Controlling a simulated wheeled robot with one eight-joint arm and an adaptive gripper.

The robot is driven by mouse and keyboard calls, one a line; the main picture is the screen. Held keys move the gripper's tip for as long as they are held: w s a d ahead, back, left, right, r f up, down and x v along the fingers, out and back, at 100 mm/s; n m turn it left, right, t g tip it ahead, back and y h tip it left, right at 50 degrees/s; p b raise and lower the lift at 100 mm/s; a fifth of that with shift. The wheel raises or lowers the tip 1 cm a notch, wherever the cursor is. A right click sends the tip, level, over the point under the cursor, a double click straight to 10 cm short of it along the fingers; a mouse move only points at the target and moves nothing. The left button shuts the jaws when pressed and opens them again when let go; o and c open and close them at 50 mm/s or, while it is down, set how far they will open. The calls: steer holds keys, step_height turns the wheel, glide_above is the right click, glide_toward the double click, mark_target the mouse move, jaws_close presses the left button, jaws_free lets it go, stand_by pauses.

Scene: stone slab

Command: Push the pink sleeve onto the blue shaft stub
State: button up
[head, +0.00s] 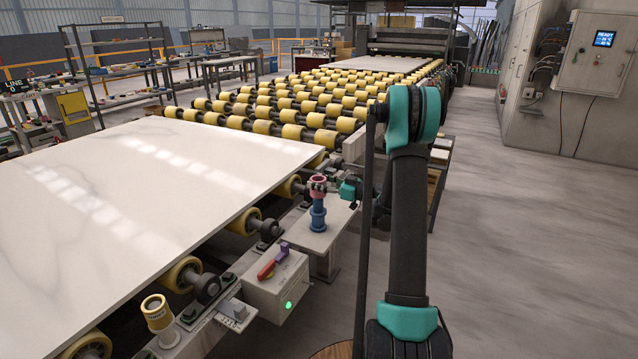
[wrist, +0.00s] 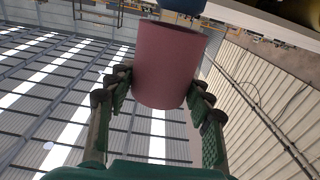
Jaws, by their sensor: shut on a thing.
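The pink sleeve (head: 318,184) is at the top end of the upright blue shaft stub (head: 318,213), beside the slab's right edge. In the wrist view the sleeve (wrist: 168,65) is between the two fingers of my gripper (wrist: 158,90), which is shut on it. A bit of the blue stub (wrist: 183,5) shows at the sleeve's far end, at the top edge of that view. The two look in line. I cannot tell whether the sleeve is around the stub or only against its end. In the head view my gripper reaches in from the right.
The large white slab (head: 150,190) lies on yellow rollers left of the stub. A grey box (head: 280,285) with a red and purple handle and a green light stands in front. Open floor (head: 530,250) lies to the right.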

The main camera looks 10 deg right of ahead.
mark_target(322, 199)
steer(key=shift+f, duration=3.55)
steer(key=o, duration=1.3)
steer(key=v, duration=1.2)
